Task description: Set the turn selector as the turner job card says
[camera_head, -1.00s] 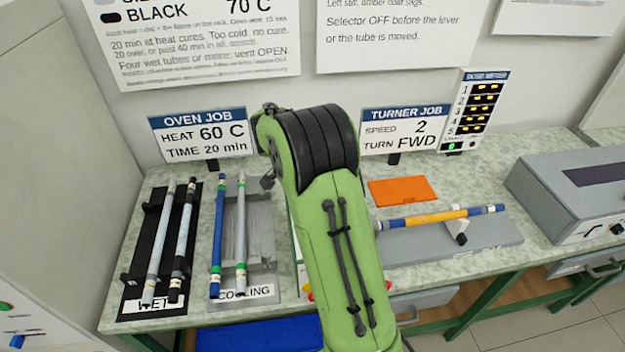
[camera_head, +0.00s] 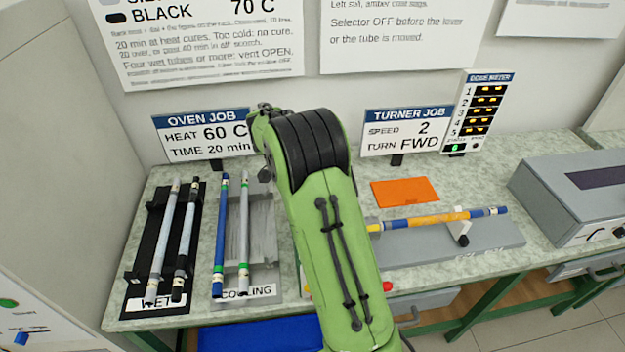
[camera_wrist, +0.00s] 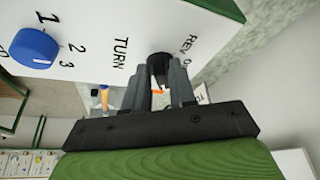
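The turner job card (camera_head: 406,130) reads speed 2, turn FWD. In the wrist view, a white control panel (camera_wrist: 100,25) carries a blue speed dial (camera_wrist: 35,47) marked 1, 2, 3 and a TURN label. The black turn selector knob (camera_wrist: 160,66) is beside REV and the start of another marking. My gripper (camera_wrist: 160,78) has its fingertips on either side of this knob, seemingly touching it. The fingers cover the FWD side, so I cannot read the selector's setting. In the head view my arm hides the gripper and the panel.
A tube (camera_head: 415,222) with orange and blue parts lies along the turner (camera_head: 490,240). An orange card (camera_head: 404,192) lies behind it. The dose meter (camera_head: 478,112) shows several amber lights. The wet rack (camera_head: 130,272) and cooling rack (camera_head: 262,225) hold tubes at left. A grey box (camera_head: 575,190) stands at right.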

